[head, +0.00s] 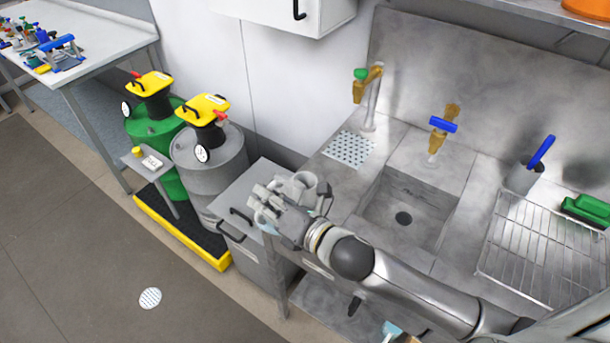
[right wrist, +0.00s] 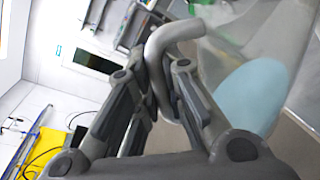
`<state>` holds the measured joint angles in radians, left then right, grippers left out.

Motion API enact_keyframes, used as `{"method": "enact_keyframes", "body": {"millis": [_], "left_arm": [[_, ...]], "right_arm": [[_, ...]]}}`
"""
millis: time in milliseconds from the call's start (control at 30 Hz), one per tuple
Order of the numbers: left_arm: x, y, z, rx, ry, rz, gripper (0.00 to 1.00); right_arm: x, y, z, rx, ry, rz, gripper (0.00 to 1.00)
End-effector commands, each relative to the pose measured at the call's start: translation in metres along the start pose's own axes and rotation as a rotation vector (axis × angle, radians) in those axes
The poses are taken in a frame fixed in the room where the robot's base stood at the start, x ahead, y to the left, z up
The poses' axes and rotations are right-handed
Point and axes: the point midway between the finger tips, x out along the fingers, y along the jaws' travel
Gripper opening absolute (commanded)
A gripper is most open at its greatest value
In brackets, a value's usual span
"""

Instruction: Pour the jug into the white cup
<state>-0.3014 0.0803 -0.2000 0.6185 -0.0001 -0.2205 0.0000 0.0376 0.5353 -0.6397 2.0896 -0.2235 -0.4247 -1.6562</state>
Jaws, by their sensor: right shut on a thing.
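My right gripper (head: 272,207) is over the cabinet left of the sink. In the right wrist view it is shut on a grey curved handle (right wrist: 172,38). The handle belongs to the clear jug (right wrist: 292,50), which has a pale blue patch, apparently liquid, inside. In the head view only a bluish bit of the jug (head: 264,221) shows beside the fingers; the rest is hidden. A pale grey-white cup-like vessel (head: 307,180) is just behind the gripper; I cannot tell for sure that it is the white cup. My left gripper is not in view.
The sink (head: 385,222) and wire rack (head: 530,250) are on the right.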

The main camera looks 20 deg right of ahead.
Motion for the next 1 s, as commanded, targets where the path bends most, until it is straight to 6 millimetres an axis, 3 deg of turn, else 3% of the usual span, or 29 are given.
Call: {"method": "enact_keyframes", "body": {"millis": [133, 1000], "left_arm": [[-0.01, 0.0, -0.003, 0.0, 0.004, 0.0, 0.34], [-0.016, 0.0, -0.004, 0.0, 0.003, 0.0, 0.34]], "right_arm": [[-0.001, 0.006, 0.012, 0.068, 0.012, 0.002, 0.0], [-0.001, 0.007, 0.022, 0.158, 0.03, 0.002, 0.0]]}}
